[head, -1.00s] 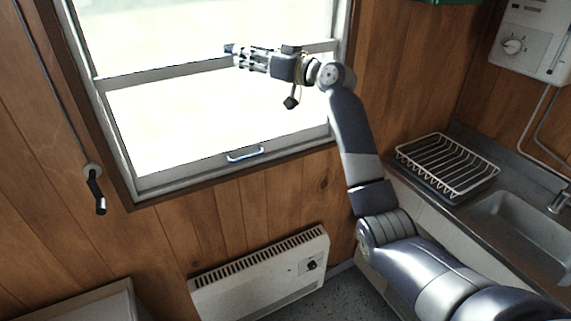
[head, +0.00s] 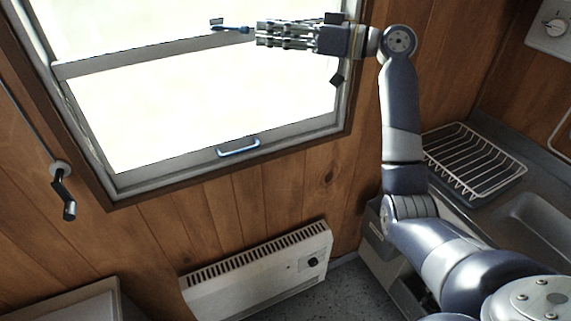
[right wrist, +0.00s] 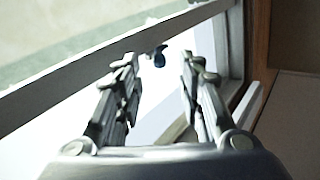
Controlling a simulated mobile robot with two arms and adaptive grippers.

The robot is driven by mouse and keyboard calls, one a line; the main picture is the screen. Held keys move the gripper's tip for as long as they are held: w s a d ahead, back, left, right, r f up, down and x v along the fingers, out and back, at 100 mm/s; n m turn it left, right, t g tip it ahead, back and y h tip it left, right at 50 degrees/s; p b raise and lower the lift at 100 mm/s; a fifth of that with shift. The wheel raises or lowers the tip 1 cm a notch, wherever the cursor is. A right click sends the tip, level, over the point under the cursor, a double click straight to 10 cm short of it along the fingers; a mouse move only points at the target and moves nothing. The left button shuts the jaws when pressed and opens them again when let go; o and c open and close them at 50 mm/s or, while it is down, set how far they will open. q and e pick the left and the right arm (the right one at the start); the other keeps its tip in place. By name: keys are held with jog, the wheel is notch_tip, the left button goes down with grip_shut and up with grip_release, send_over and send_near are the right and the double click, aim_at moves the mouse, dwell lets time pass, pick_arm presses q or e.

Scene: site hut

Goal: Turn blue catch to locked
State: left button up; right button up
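The blue catch (head: 230,29) is on the window's middle rail, near the top of the head view. Its lever appears to lie along the rail, with a small grey piece beside its left end. In the right wrist view a small dark blue part of it (right wrist: 159,58) shows beyond and between the fingertips. My right gripper (head: 258,34) is just right of the catch, pointing left at it, with a small gap in the picture. In the right wrist view its two fingers (right wrist: 158,72) are apart with nothing between them. My left gripper is not in view.
A pale blue pull handle (head: 238,147) is on the lower sash. A crank (head: 66,196) hangs on the wall at left. A heater (head: 260,272) is below the window. A dish rack (head: 472,165) stands on the counter at right.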

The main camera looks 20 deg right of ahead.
jog(key=f+b+v, duration=0.1)
jog(key=b+v, duration=0.2)
jog(key=v, duration=0.3)
notch_tip(320, 180, down, 34)
jog(key=w+a+m+g+h+b, duration=0.1)
jog(key=w+a+m+g+h, duration=0.1)
jog(key=m+h, duration=0.3)
jog(key=shift+w+a+r+h, duration=0.25)
jog(key=shift+w+h, duration=0.2)
jog(key=shift+h, duration=0.25)
jog(key=shift+f, duration=0.1)
